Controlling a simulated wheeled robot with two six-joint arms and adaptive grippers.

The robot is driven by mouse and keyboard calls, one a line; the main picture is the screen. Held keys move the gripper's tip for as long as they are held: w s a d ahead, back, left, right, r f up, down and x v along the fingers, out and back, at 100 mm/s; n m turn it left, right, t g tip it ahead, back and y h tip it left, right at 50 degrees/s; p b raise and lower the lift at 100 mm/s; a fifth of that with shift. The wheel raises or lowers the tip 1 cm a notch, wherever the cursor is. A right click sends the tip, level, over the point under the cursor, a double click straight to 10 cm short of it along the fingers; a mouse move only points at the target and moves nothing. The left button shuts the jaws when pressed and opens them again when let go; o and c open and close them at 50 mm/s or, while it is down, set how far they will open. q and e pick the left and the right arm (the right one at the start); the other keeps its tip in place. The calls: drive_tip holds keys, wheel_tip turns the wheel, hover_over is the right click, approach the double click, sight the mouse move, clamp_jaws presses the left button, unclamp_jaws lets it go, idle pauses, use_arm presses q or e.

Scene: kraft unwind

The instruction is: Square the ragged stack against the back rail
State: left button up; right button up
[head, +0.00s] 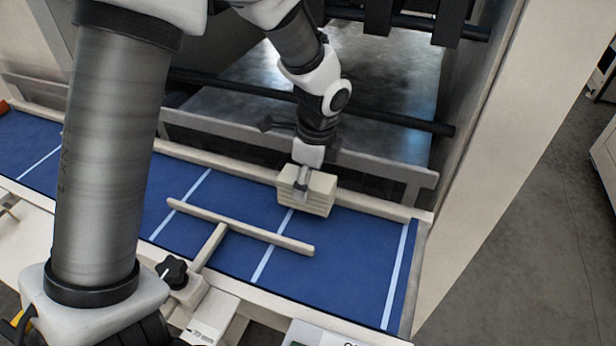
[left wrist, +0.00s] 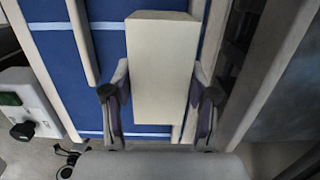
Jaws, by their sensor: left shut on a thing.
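The stack (head: 318,203) is a cream block of thin layers on the blue belt, close to the back rail (head: 385,203). In the left wrist view the stack (left wrist: 163,65) fills the space between my fingers, and a thin blue strip shows between it and the back rail (left wrist: 222,40). A small cream edge sticks out past the block's near end there. My left gripper (head: 301,188) comes down from above and is shut on the stack, a finger on each long side (left wrist: 160,100). The stack's underside is hidden. My right gripper is not in view.
The blue belt (head: 350,260) has pale cross lines and free room to the right of the stack. A cream T-shaped bar (head: 265,235) lies in front of the stack, with a black knob (head: 173,268) by its stem. A grey beam (head: 380,172) runs behind the rail.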

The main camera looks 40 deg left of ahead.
sight(312, 184)
use_arm(q)
drive_tip(key=shift+s+d, duration=0.1)
drive_tip(key=shift+s, duration=0.45)
drive_tip(key=o, duration=1.4)
drive_tip(key=shift+c, duration=0.2)
wheel_tip(312, 184, up, 12)
drive_tip(key=d, duration=0.1)
drive_tip(key=shift+w+d, duration=0.2)
drive_tip(key=shift+f, duration=0.15)
